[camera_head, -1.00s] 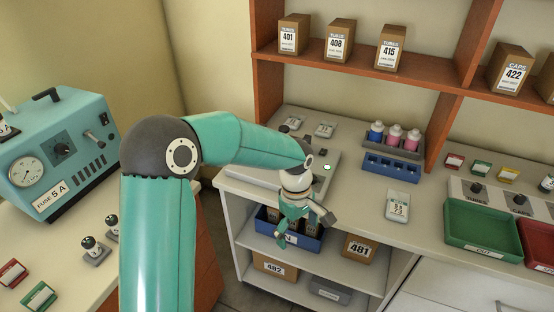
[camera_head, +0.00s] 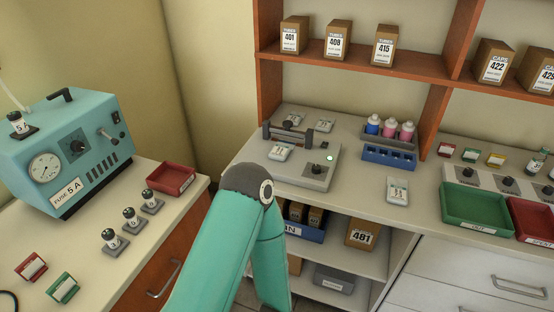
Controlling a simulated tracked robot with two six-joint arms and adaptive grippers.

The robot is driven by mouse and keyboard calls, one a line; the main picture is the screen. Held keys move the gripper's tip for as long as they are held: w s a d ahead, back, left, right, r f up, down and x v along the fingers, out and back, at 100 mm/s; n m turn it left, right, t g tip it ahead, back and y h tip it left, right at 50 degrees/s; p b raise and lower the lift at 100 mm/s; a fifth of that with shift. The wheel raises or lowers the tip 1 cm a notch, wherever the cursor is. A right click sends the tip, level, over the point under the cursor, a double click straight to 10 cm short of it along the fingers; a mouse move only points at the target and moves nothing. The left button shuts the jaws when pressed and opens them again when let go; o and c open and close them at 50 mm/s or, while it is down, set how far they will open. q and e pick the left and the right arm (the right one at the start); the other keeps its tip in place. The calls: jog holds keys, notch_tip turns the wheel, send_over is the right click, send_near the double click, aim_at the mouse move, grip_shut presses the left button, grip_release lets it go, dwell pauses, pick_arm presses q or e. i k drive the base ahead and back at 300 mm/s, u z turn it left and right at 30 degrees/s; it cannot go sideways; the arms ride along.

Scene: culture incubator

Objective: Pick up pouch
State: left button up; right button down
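Several small white labelled pouches are in the head view. One pouch (camera_head: 397,191) lies flat on the counter, right of the grey machine (camera_head: 318,174). Another pouch (camera_head: 280,152) lies on the left part of that machine, in front of its dark bar. Two more pouches, a left one (camera_head: 295,117) and a right one (camera_head: 323,125), lie behind the machine. My teal arm rises from the bottom of the picture, and its forearm bends down past the counter's front edge. Its gripper is out of the picture. My other gripper is not in view either.
A blue rack (camera_head: 389,157) and coloured bottles stand behind the right pouch. A green tray (camera_head: 476,207) and a red tray (camera_head: 533,219) are to the right. Boxes and a blue bin (camera_head: 312,229) sit on the shelf below. A teal device (camera_head: 62,150) stands at left.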

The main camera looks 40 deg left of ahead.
aim_at(280, 151)
jog(key=k, duration=1)
jog(key=u, duration=0.3)
jog(key=i, duration=1)
jog(key=u, duration=0.7)
jog(key=i, duration=1)
jog(key=u, duration=0.35)
jog(key=k, duration=0.7)
jog(key=z, duration=0.1)
